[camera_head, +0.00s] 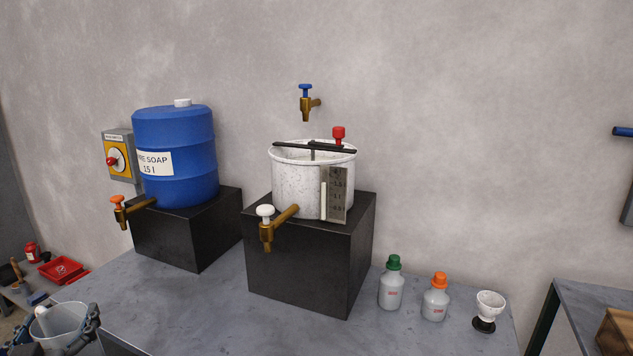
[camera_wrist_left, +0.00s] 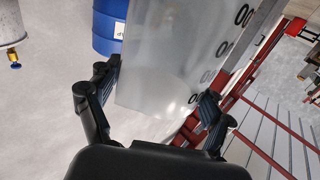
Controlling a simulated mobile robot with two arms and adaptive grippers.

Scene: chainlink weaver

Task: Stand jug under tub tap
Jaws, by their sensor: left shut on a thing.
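The jug (camera_head: 62,322) is a pale translucent vessel at the bottom left of the head view, with its lower part cut off by the frame. My left gripper (camera_head: 66,312) is shut on it, one finger on each side. In the left wrist view the jug (camera_wrist_left: 165,65) fills the space between the gripper's fingers (camera_wrist_left: 157,92), and dark scale marks show on its wall. The white speckled tub (camera_head: 298,190) stands on a black block (camera_head: 300,265). Its brass tub tap (camera_head: 280,226) has a white handle and points out over the front left of the block. The jug is well left of this tap. My right gripper is not in view.
A blue soap barrel (camera_head: 180,150) with an orange-handled tap (camera_head: 125,212) stands on another block. A blue-handled tap (camera_head: 306,103) is on the wall. Two bottles (camera_head: 391,285) (camera_head: 435,300) and a small white cup (camera_head: 489,304) stand at right. The bench (camera_head: 210,310) before the blocks is clear.

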